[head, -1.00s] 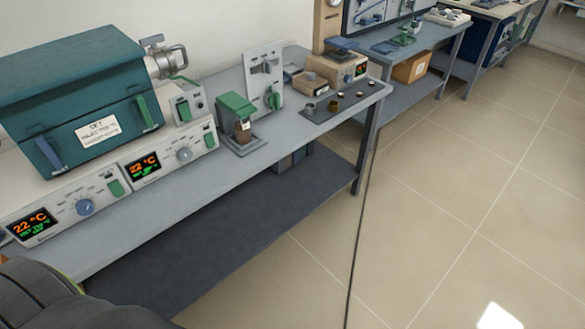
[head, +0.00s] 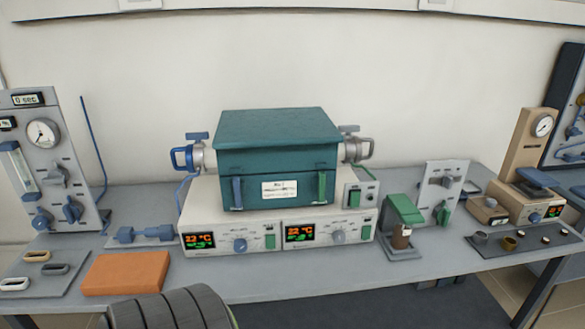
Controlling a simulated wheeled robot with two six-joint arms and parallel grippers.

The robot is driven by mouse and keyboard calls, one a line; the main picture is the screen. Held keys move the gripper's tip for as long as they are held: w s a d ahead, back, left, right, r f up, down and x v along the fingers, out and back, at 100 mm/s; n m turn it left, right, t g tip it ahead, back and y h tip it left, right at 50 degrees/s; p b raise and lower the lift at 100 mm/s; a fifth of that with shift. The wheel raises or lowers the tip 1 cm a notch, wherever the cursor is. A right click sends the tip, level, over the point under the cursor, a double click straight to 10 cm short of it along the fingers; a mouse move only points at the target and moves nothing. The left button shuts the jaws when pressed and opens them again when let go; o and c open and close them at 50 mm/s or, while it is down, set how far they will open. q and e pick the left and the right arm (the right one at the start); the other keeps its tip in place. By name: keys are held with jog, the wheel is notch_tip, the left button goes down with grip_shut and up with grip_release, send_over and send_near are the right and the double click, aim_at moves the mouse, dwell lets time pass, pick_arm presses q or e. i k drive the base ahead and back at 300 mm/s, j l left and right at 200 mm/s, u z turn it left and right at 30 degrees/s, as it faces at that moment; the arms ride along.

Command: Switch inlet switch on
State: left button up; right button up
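A teal muffle furnace (head: 278,150) stands on a pale base at the middle of the bench. Its front has two orange and green displays reading 22 °C, the left display (head: 200,240) and the right display (head: 300,233). Beside them are a blue knob (head: 239,246), a grey knob (head: 338,237) and green switches (head: 270,241). A small grey box with a green switch (head: 357,195) stands at the furnace's right. I cannot tell which control is the inlet switch, nor read the switch labels or positions. Neither gripper is in view.
A grey panel (head: 75,180) with gauge, flow tube and blue knobs stands at left. An orange-brown slab (head: 125,273) lies at the front. A green-topped device (head: 402,225) and an upright grey panel with green handle (head: 445,190) stand right of the furnace.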

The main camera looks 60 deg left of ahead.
aim_at(269, 239)
jog(key=u, duration=2.3)
